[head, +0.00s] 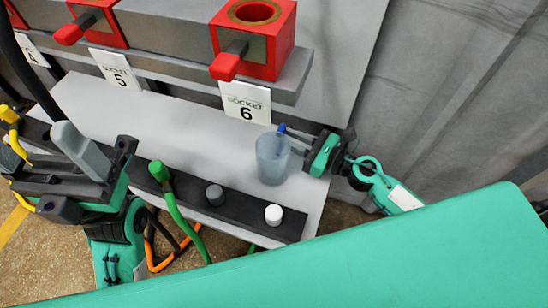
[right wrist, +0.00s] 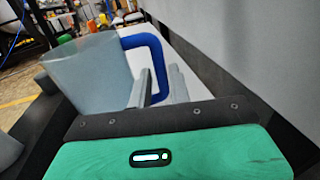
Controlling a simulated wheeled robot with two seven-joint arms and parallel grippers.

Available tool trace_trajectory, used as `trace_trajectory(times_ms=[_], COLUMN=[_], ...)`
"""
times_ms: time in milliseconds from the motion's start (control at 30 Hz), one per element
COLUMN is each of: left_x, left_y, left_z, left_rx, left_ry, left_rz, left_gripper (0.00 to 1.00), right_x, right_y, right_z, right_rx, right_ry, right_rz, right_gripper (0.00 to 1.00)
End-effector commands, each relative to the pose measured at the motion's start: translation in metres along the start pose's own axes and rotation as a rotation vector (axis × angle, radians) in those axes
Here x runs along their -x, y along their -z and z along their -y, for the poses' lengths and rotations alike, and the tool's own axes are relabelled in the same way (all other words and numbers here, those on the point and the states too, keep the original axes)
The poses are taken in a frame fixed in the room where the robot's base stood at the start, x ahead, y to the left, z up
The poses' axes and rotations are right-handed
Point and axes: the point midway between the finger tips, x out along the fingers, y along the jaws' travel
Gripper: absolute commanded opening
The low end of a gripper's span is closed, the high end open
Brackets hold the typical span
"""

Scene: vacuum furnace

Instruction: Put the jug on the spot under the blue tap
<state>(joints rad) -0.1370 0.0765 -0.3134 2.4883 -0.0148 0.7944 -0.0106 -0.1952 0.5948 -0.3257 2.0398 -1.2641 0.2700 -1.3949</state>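The jug (head: 272,160) is a translucent grey-blue cup with a blue handle. It is upright over the right end of the grey bench; I cannot tell whether its base touches. My right gripper (head: 311,148) reaches in from the right at the handle side. In the right wrist view the jug (right wrist: 88,75) fills the left, and its blue handle (right wrist: 146,41) runs down between my close-set grey fingers, which look shut on it. My left gripper (head: 82,165) is at the left, its finger gap unclear. I see no blue tap or marked spot.
A green tap (head: 160,171) with a green hose, a dark grey knob (head: 215,195) and a white knob (head: 273,214) line the bench's dark front strip (head: 240,217). Red socket blocks (head: 270,50) stand above the grey bench (head: 190,130). A green surface (head: 350,265) crosses the foreground.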

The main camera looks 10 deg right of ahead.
Motion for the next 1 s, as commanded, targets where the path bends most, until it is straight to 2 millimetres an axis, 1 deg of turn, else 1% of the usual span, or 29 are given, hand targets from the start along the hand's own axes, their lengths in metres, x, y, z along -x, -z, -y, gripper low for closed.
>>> trace_trajectory(times_ms=[100,233,367,567,600,667,1000], left_x=[-0.002,-0.003,-0.001,0.000,0.000,0.000,0.000], left_y=[0.000,0.000,0.000,-0.001,-0.001,-0.001,-0.001], left_z=[0.000,0.000,0.000,0.000,0.000,0.000,0.000], left_rx=[0.000,0.000,0.000,0.000,0.000,0.000,0.001], left_ry=[0.000,0.001,0.002,0.001,0.001,0.001,0.001], left_rz=[0.000,0.001,0.005,0.009,0.009,0.009,0.011], left_gripper=[0.85,0.85,0.85,0.85,0.85,0.85,0.85], right_x=[-0.015,-0.026,-0.030,-0.030,-0.030,-0.029,-0.029], right_y=[-0.002,-0.001,0.000,0.000,0.000,0.000,-0.001], right_z=[0.001,0.001,0.001,0.001,0.001,0.001,0.001], right_rx=[0.001,-0.001,0.000,-0.001,-0.001,-0.001,-0.001], right_ry=[-0.001,-0.001,0.000,0.000,0.000,0.000,0.000], right_rz=[0.002,0.002,0.000,0.000,0.000,0.000,0.001], right_gripper=[0.19,0.19,0.19,0.19,0.12,0.00,0.00])
